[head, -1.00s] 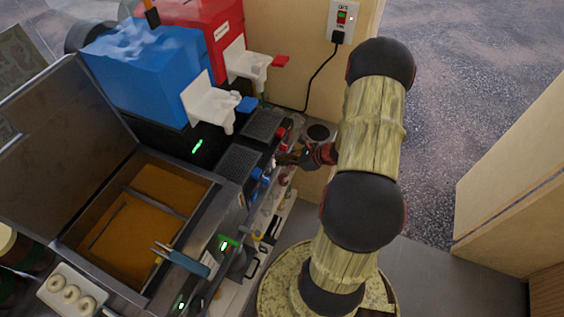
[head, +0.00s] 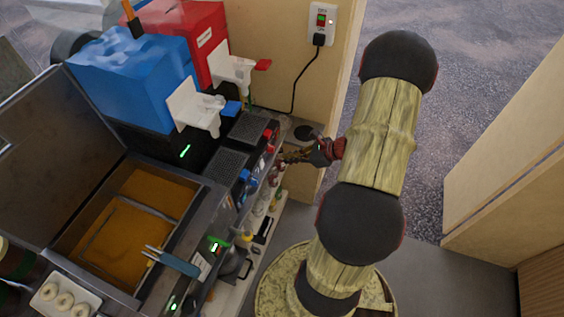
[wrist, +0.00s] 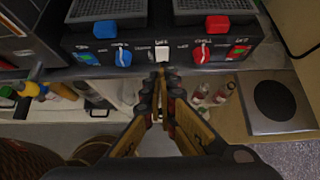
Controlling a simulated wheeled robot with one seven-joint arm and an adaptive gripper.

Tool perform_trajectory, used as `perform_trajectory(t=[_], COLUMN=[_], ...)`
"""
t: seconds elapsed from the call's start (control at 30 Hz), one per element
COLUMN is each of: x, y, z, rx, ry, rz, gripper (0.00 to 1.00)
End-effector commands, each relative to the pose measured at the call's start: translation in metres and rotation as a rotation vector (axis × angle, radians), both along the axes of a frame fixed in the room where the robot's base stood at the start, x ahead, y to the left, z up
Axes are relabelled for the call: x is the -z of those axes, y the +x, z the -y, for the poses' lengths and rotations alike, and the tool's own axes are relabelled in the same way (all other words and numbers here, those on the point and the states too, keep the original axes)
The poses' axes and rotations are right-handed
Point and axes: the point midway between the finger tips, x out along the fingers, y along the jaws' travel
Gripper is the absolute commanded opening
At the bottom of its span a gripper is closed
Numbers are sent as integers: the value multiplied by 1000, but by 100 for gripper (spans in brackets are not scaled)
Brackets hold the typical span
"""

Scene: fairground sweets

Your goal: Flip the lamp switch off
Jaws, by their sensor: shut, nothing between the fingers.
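A small white switch (wrist: 162,53) sits in the middle of the black front panel of the drink machine, between a blue knob (wrist: 122,57) and a red knob (wrist: 201,54); its label is too small to read. My gripper (wrist: 161,72) is shut and empty. In the wrist view its fingertips are just below the white switch, pointing at the panel; I cannot tell whether they touch it. In the head view my gripper (head: 287,157) is at the right end of the machine's front, and the white switch cannot be made out there.
Small bottles (wrist: 200,93) stand on a shelf below. A round dark disc (wrist: 275,99) lies at right. A wall socket (head: 322,22) and an open fryer (head: 128,225) are nearby.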

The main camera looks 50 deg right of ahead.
Motion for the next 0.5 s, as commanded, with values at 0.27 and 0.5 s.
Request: perform_trajectory(t=[0.27,0.5], x=[-21,-22], y=[-15,-16], z=[6,7], rx=[0,1], ry=[0,1], rz=[0,0], gripper=[0,0])
